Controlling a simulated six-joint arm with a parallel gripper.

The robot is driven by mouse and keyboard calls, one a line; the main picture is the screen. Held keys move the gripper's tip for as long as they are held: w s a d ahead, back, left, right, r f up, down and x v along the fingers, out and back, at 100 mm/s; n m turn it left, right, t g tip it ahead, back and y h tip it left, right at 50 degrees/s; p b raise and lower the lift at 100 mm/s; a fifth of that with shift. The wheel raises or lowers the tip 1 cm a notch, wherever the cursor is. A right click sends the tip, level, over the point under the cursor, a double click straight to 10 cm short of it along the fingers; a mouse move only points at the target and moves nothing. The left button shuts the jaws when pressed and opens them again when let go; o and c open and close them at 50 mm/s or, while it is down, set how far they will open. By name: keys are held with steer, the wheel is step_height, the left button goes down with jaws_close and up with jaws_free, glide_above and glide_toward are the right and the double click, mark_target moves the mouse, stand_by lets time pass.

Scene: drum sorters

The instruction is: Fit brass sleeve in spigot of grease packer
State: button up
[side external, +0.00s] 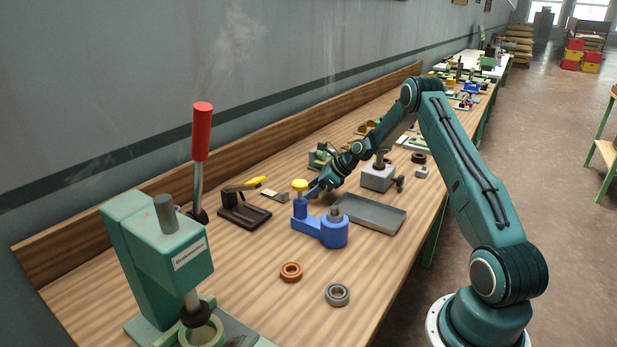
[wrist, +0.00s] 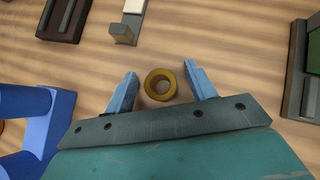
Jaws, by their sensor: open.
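The brass sleeve (wrist: 148,84) shows in the wrist view as a short ring seen end-on, its dark bore facing up. It lies between the two blue fingers of my open gripper (wrist: 160,70), with a visible gap on each side. I cannot tell how far the fingertips are above the bench. In the side external view my gripper (side external: 317,188) is low over the bench, behind a blue two-post device (side external: 308,225) with a yellow knob, likely the grease packer; the sleeve is hidden there. Part of the blue device also shows at the left of the wrist view (wrist: 58,120).
A grey tray (side external: 385,222) lies right of the blue device. An orange ring (side external: 291,279) and a steel bearing (side external: 337,303) lie in front. A green press (side external: 150,250) with a red-handled lever (side external: 201,130) stands at left. A dark yellow-handled tool (side external: 243,212) stands behind left.

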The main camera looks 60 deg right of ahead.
stand_by(0.3)
steer(key=c, duration=1.2)
steer(key=shift+o, duration=0.2)
steer(key=shift+r, duration=0.2)
step_height(320, 180, up, 20)
steer(key=shift+f, duration=0.15)
steer(key=s+a+f+n+g+y, duration=0.2)
steer(key=s+a+n, duration=0.4)
steer(key=s+a, duration=0.9)
steer(key=shift+s+f+g+y, duration=0.2)
steer(key=shift+s+g+y, duration=0.3)
steer(key=shift+y, duration=0.4)
